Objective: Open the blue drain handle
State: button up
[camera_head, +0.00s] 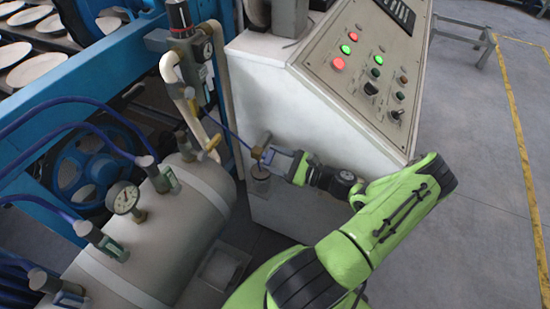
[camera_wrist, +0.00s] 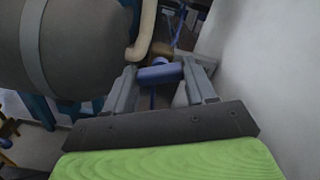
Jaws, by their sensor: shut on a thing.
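The blue drain handle (camera_wrist: 160,74) shows in the wrist view as a short blue bar between my fingertips. A brass valve body (camera_wrist: 158,49) is just behind it. My gripper (camera_wrist: 161,70) is shut on the handle, with one finger at each end of the bar. In the head view my gripper (camera_head: 275,157) reaches left from my green arm to the brass valve (camera_head: 261,146), in front of the control cabinet's lower side. The handle is mostly hidden by my fingers there.
A grey tank (camera_head: 165,235) with gauges and blue hoses lies to the left. The control cabinet (camera_head: 300,120) stands close behind my gripper; its pale wall (camera_wrist: 265,70) fills the right of the wrist view. Open floor (camera_head: 470,170) lies to the right.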

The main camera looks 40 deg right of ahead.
jog(key=n+b, duration=0.2)
jog(key=n, duration=1.1)
jog(key=shift+f, duration=0.15)
dwell(0.6)
jog(key=o, duration=1)
jog(key=shift+o, duration=0.2)
jog(key=p+v, duration=0.1)
jog(key=v, duration=1.4)
jog(key=shift+s, duration=0.4)
jog(key=shift+d, duration=0.1)
